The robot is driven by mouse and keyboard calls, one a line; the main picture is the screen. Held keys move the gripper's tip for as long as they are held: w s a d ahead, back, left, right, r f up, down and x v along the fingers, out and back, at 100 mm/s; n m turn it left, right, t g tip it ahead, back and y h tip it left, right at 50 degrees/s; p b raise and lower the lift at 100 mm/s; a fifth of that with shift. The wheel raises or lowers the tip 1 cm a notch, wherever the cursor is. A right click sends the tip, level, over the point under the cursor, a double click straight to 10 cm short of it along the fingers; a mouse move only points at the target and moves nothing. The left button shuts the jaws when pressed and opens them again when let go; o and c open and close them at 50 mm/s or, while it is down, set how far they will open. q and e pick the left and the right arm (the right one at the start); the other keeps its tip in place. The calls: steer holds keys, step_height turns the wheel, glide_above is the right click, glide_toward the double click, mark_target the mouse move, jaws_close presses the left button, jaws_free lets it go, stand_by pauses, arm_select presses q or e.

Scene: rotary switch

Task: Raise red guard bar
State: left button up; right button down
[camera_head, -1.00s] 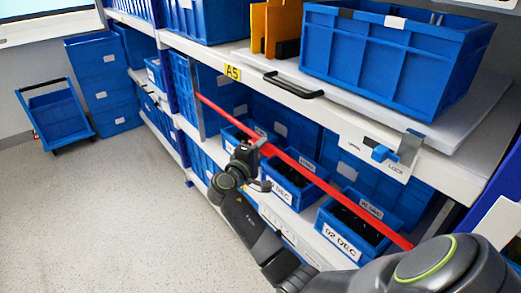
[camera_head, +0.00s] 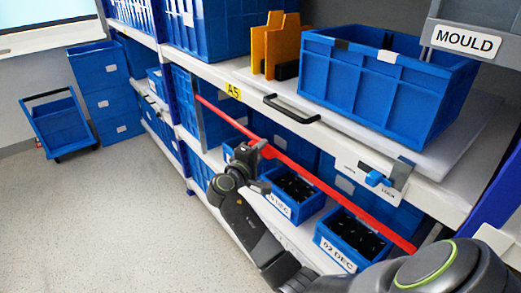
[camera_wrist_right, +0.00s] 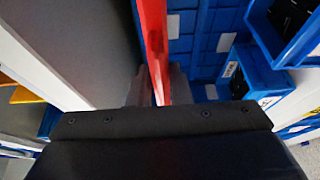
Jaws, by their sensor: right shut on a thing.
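The red guard bar (camera_head: 330,188) runs diagonally across the front of the lower shelf, just below the upper shelf edge, from upper left to lower right. My right gripper (camera_head: 256,150) is shut on the bar left of its middle. In the right wrist view the bar (camera_wrist_right: 154,45) passes between the two fingers (camera_wrist_right: 158,88). A blue latch knob (camera_head: 377,179) sits on a white plate marked LOCK, on the shelf edge above the bar's right part. My left gripper is not in view.
Blue bins with dark contents (camera_head: 350,238) stand on the lower shelf behind and below the bar. A large blue crate (camera_head: 385,90) and a yellow block (camera_head: 275,45) stand on the upper shelf. A black handle (camera_head: 291,108) juts from its edge.

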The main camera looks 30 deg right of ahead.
steer(key=shift+w+r, duration=0.1)
steer(key=shift+r, duration=0.35)
steer(key=c, duration=1.5)
jaws_free()
steer(key=shift+f, duration=0.25)
